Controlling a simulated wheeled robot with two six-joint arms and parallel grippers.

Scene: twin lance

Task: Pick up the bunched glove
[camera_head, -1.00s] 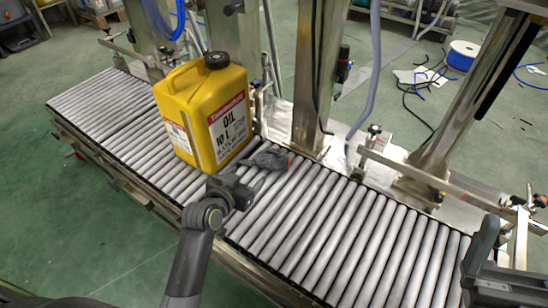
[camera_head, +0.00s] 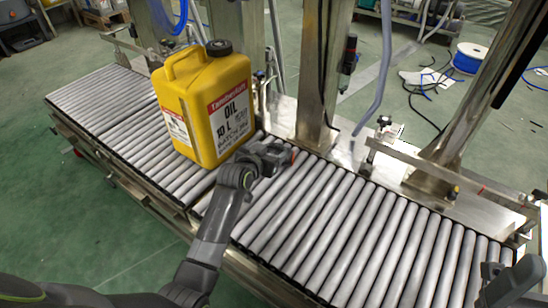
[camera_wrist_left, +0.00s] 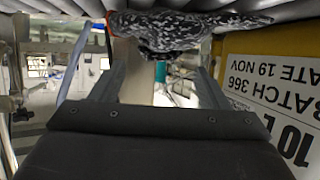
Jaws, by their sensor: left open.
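The bunched glove (camera_wrist_left: 185,32), dark grey with pale speckles, lies crumpled on the conveyor rollers at the top of the left wrist view. My left gripper (camera_wrist_left: 158,80) is open, its two fingers pointing at the glove with the glove across the space at their tips. I cannot tell whether they touch it. In the head view my left gripper (camera_head: 272,154) is over the rollers beside the yellow oil can and largely hides the glove. Part of my right arm (camera_head: 514,284) shows at the lower right; its jaws are unclear.
The yellow oil can (camera_head: 205,105) stands upright on the rollers close to my left gripper; its label also shows in the wrist view (camera_wrist_left: 270,80). A metal post (camera_head: 322,70) rises behind. The roller conveyor (camera_head: 350,235) is clear to the right.

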